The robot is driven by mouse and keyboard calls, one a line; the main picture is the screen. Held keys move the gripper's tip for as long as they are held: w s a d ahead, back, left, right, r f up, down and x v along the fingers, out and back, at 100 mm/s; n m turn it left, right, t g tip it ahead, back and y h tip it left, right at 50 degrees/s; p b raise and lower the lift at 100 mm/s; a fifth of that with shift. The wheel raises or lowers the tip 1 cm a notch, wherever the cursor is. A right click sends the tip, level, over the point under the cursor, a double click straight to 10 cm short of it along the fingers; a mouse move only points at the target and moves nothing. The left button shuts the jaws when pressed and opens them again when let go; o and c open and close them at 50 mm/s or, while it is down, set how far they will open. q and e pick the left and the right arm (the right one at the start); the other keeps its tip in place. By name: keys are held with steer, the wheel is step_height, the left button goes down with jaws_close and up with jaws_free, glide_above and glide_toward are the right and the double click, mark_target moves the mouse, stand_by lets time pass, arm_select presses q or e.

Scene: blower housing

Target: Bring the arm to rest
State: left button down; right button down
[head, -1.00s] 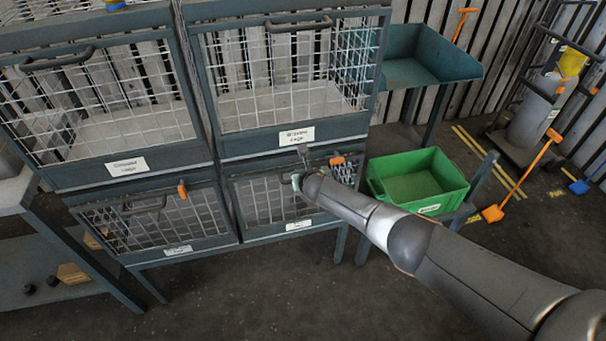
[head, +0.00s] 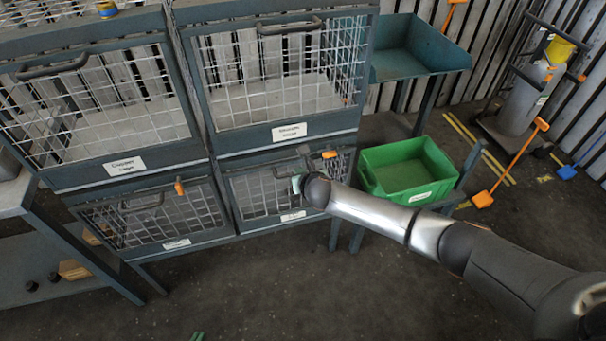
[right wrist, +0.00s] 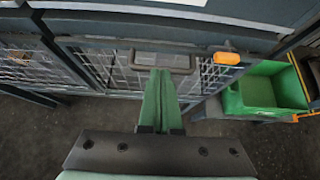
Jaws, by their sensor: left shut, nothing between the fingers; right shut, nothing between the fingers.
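My right arm reaches in from the right in the head view. Its gripper (head: 297,184) is at the front of the lower right cage (head: 262,192), partly hidden by my wrist. In the right wrist view the green fingers (right wrist: 160,95) are shut with nothing between them. Their tips are close to the cage's door handle (right wrist: 160,62); I cannot tell whether they touch it. My left gripper (head: 198,336) shows only as small green tips at the bottom edge of the head view, shut and low over the floor.
Two upper mesh cages with labels stand above two lower ones. Orange latches (head: 179,187) sit on the lower doors. A green crate (head: 440,164) stands right of the cages, below a teal tray (head: 425,50). A workbench (head: 85,250) is at left. The floor in front is clear.

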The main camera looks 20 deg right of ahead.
steer(key=shift+v, duration=2)
steer(key=s+a+f+m+g+y, duration=0.1)
steer(key=s+a+f+m+y, duration=0.1)
steer(key=s+a+f+m, duration=0.4)
steer(key=s+a+f+m+g+y, duration=0.1)
steer(key=s+a+m+y, duration=0.1)
steer(key=s+m, duration=0.65)
steer(key=s+d+f+m+h, duration=0.1)
steer(key=s+d+m, duration=0.4)
steer(key=s+m, duration=0.3)
steer(key=s+d+f+m+h, duration=0.1)
steer(key=s+d+m, duration=0.4)
steer(key=s+m, duration=0.3)
steer(key=m, duration=0.4)
steer(key=shift+s+d+f+t, duration=0.25)
steer(key=shift+f+t, duration=0.05)
steer(key=c, duration=1.6)
jaws_free()
